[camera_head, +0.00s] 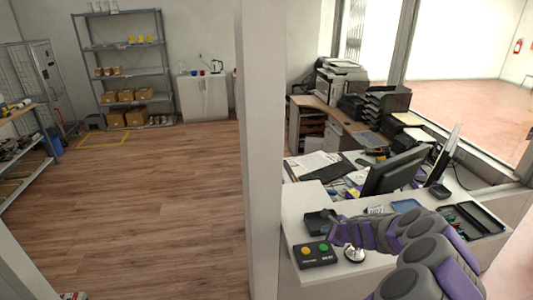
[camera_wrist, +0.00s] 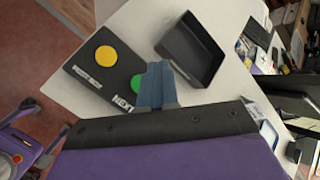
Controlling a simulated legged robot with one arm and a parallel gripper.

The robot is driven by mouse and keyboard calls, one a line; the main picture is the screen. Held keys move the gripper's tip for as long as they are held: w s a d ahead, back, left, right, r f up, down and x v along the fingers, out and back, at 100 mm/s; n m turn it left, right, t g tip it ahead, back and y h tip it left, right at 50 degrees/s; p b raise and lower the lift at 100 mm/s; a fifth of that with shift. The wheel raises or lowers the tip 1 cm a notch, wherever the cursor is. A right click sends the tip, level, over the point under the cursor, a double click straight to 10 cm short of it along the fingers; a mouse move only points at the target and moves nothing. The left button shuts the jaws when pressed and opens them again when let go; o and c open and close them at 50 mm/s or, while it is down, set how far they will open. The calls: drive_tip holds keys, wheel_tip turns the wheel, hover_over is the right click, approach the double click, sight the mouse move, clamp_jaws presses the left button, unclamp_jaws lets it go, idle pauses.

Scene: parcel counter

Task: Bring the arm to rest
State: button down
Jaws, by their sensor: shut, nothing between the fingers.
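My purple and grey arm reaches over the white counter (camera_head: 300,205) from the lower right in the head view. My gripper (camera_head: 331,218) is at its far end, close to the small black tray (camera_head: 316,224) and behind the button box (camera_head: 314,257). In the wrist view my gripper (camera_wrist: 157,82) shows as two blue-grey fingers closed together, with nothing between them. They overlap the edge of the button box (camera_wrist: 92,80), which has a yellow and a green button; the green one is partly hidden. I cannot tell whether the fingers touch the box.
A silver bell (camera_head: 355,251) stands right of the button box, below my arm. Monitors (camera_head: 395,170), a blue dish (camera_head: 405,206) and a dark tray (camera_head: 472,219) are farther right. A white pillar (camera_head: 262,150) rises left of the counter. The wooden floor (camera_head: 150,200) is open.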

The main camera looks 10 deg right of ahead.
drive_tip(key=s+a+r+n+g+y+b, duration=0.1)
drive_tip(key=a+r+n+y, duration=0.15)
drive_tip(key=a+r, duration=0.35)
drive_tip(key=s+a+r+n+y+b, duration=0.1)
drive_tip(key=s+a+r+n, duration=0.2)
drive_tip(key=a, duration=0.6)
drive_tip(key=s+a+r+n+g+y+b, duration=0.2)
drive_tip(key=s+a+r+n+g, duration=0.25)
drive_tip(key=s+a+n, duration=0.55)
drive_tip(key=s+a+n+g+h+b, duration=0.25)
drive_tip(key=s+n, duration=0.25)
drive_tip(key=s, duration=1.2)
drive_tip(key=s+d+f+n+g+h+b, duration=0.1)
drive_tip(key=s+d, duration=0.3)
drive_tip(key=s, duration=0.5)
drive_tip(key=s+d+f+n+g+h+b, duration=0.1)
drive_tip(key=s+d+h, duration=0.3)
drive_tip(key=s, duration=0.5)
drive_tip(key=shift+d+f+n+g, duration=0.3)
drive_tip(key=shift+f+n+g, duration=0.1)
drive_tip(key=shift+f+n, duration=0.45)
